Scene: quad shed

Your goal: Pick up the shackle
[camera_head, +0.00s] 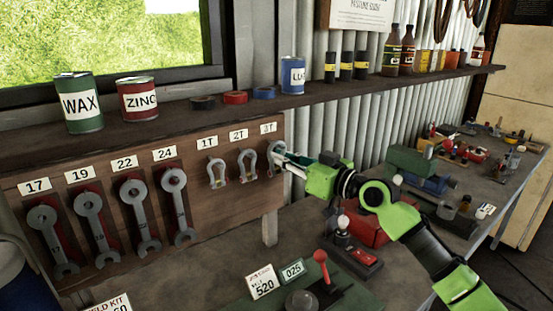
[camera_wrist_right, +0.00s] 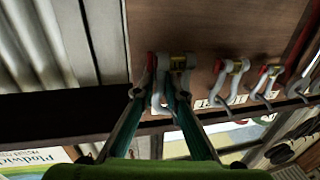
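Three grey shackles hang in a row on the wooden tool board under the labels 1T, 2T and 3T. The 1T shackle (camera_head: 217,173) and the 2T shackle (camera_head: 247,165) hang free. The 3T shackle (camera_head: 273,158) is at the board's right end, partly hidden by my right gripper (camera_head: 286,163). In the right wrist view, the fingers of my right gripper (camera_wrist_right: 162,88) reach to either side of this shackle (camera_wrist_right: 177,63), which has a yellow band on its pin. It is against the board; whether the fingers press on it I cannot tell. My left gripper is not visible.
Several wrenches (camera_head: 90,222) hang left of the shackles. A shelf (camera_head: 330,98) with tins and bottles runs above the board. Below, the bench (camera_head: 228,262) holds a red-knobbed device (camera_head: 321,262) and a red toolbox (camera_head: 362,228). Some bare bench shows below the board.

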